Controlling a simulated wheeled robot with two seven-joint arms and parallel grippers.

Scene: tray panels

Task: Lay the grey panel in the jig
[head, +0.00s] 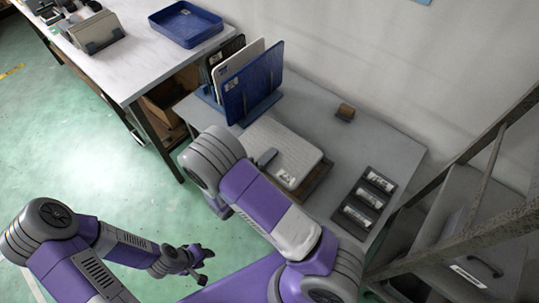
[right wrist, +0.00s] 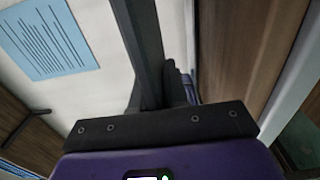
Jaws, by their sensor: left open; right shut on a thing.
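The light grey panel (head: 285,140), with a small label on its near corner, lies roughly flat over the brown jig (head: 321,186). The jig's wood shows past the panel's right edge. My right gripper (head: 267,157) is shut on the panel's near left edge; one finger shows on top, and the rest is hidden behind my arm. Whether the panel touches the jig is unclear. My left gripper (head: 198,259) is open and empty, over the floor.
A rack holding a blue panel (head: 250,82), a white panel (head: 236,66) and a dark one stands at the table's back left. A blue tray (head: 186,25) sits on the other bench.

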